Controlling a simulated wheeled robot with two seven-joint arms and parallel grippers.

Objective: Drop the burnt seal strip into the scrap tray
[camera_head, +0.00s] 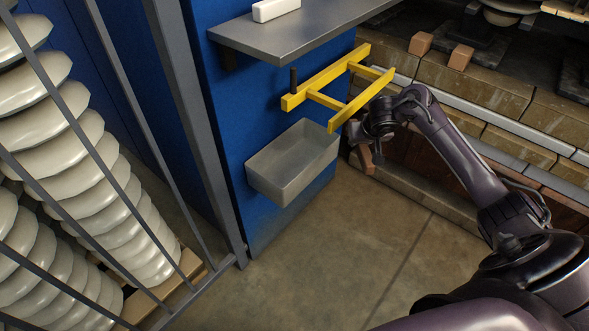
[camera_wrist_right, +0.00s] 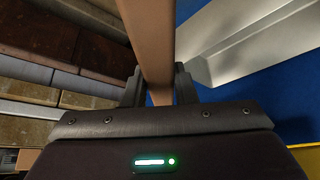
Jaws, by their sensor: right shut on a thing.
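My right gripper (camera_head: 362,140) hangs just right of the grey open tray (camera_head: 262,184), taken as the scrap tray, below the end of the yellow frame. In the wrist view its two fingers (camera_wrist_right: 159,92) are closed on a plain brown strip (camera_wrist_right: 152,40). The strip runs up and away from the fingers. In the head view a small brown part of it (camera_head: 365,160) shows below the gripper. The tray is fixed to the blue cabinet and looks empty. Its pale wall shows right of the strip in the wrist view (camera_wrist_right: 245,40). My left gripper is not in view.
A yellow ladder-like frame (camera_head: 327,77) juts out above the tray, close to my right gripper. A grey shelf (camera_head: 290,38) holds a white block (camera_head: 275,9). Grey bars (camera_head: 187,100) and white insulator stacks (camera_head: 65,130) stand left. Brick ledges lie right. The floor below is clear.

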